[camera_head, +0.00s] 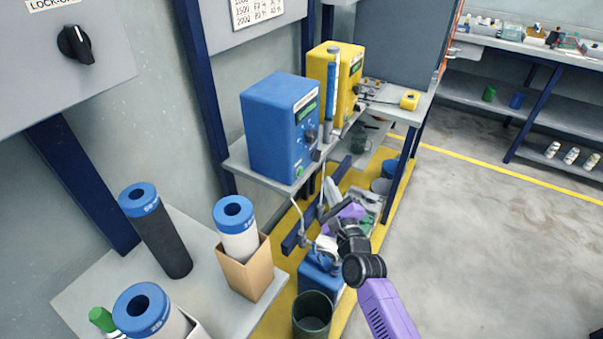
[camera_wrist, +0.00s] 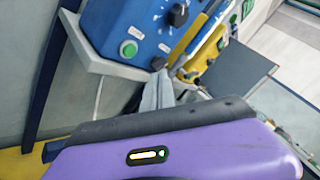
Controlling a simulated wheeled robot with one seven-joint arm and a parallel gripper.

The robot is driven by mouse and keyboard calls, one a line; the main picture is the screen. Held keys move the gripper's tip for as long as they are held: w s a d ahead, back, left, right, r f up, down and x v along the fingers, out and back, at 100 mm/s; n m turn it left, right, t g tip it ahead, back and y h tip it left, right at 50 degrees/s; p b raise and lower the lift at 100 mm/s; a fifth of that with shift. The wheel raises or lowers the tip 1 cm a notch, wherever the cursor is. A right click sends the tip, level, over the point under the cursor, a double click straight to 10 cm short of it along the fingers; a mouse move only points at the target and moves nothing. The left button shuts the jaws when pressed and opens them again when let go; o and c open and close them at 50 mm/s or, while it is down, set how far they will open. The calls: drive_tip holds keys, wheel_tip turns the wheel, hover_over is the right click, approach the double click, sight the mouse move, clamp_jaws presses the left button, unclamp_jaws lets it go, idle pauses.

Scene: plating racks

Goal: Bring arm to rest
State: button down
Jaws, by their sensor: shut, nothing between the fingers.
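My arm, purple with black joints, reaches in from the lower right in the head view. My gripper (camera_head: 331,190) is in front of and below the shelf edge, partly hidden among my own arm links and clutter. In the wrist view, the grey fingers of my gripper (camera_wrist: 157,92) are together beyond the purple hand, with nothing held. They show close to the front of the blue power supply box (camera_head: 284,125); whether they touch it I cannot tell. The box also shows in the wrist view (camera_wrist: 125,20).
A yellow box (camera_head: 345,72) stands beside the blue one on the grey shelf (camera_head: 240,158). Blue-capped cylinders (camera_head: 160,235) stand on a lower-left table (camera_head: 205,290). A dark bin (camera_head: 312,318) and blue container (camera_head: 320,278) are below. Open floor (camera_head: 480,240) lies to the right.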

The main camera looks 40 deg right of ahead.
idle(0.4)
drive_tip(key=s+a+r+n+y, duration=0.2)
drive_tip(key=s+a+n, duration=0.6)
drive_tip(key=s+n, duration=0.2)
drive_tip(key=s+a+r+n+g+y, duration=0.1)
drive_tip(key=s+a+r+n+y, duration=0.1)
drive_tip(key=s+a+n, duration=0.6)
drive_tip(key=s+a+r+n+g+y, duration=0.1)
drive_tip(key=s+a+n+y, duration=0.3)
drive_tip(key=s+a+n, duration=0.4)
drive_tip(key=shift+s+a+r+n, duration=0.35)
drive_tip(key=shift+s+r+n, duration=0.45)
drive_tip(key=shift+s+n, duration=3.5)
drive_tip(key=s+m, duration=0.3)
drive_tip(key=shift+s, duration=0.1)
